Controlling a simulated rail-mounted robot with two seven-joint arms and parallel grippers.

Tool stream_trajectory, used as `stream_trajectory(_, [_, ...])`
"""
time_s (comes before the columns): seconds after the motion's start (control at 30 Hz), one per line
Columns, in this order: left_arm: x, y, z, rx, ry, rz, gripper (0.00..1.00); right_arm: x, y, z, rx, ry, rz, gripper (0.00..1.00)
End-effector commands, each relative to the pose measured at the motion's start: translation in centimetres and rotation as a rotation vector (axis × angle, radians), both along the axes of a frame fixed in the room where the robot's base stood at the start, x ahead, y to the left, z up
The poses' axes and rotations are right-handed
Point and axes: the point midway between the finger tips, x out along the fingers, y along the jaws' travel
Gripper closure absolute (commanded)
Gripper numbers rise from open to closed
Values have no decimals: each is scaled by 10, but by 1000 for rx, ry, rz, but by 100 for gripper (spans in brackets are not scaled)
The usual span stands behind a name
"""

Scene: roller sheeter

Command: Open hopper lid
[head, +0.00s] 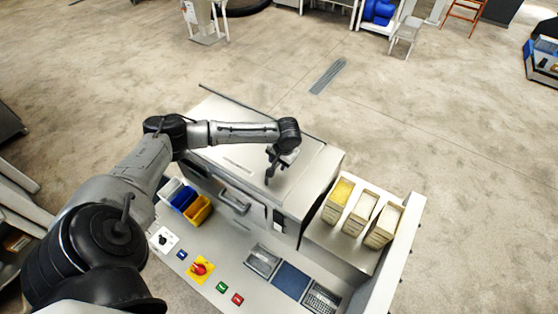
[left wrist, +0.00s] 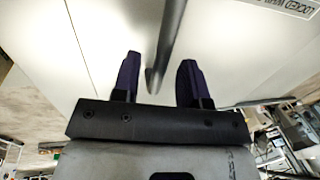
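The machine's pale metal top, with a broad flat lid panel (head: 225,125), lies under my left arm in the head view. My left gripper (head: 271,177) points down over the front right part of this top. In the left wrist view its two dark fingers (left wrist: 158,82) are apart, with a dark bar (left wrist: 169,40) running into the gap between them. The fingers do not visibly touch the bar. Pale panels (left wrist: 105,35) fill the background there, and part of a printed label reads "LOCKED". The lid looks flat and closed. My right gripper is not in view.
A front handle (head: 234,200) and blue and yellow bins (head: 198,211) are at the machine's front left. Several filled containers (head: 358,214) stand on the right. A control shelf with a red knob (head: 200,268) lies in front. Open floor surrounds the machine's back.

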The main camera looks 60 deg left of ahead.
Motion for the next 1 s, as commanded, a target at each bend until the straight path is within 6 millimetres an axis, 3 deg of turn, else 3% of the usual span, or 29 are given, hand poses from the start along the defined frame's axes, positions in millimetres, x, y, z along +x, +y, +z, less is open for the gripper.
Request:
stream_trajectory(0.1, [0,0,0,0,0,0,62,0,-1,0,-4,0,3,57])
stream_trajectory(0.5, [0,0,0,0,0,0,100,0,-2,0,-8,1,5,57])
stream_trajectory(1.0, [4,1,1,0,0,-12,100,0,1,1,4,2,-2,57])
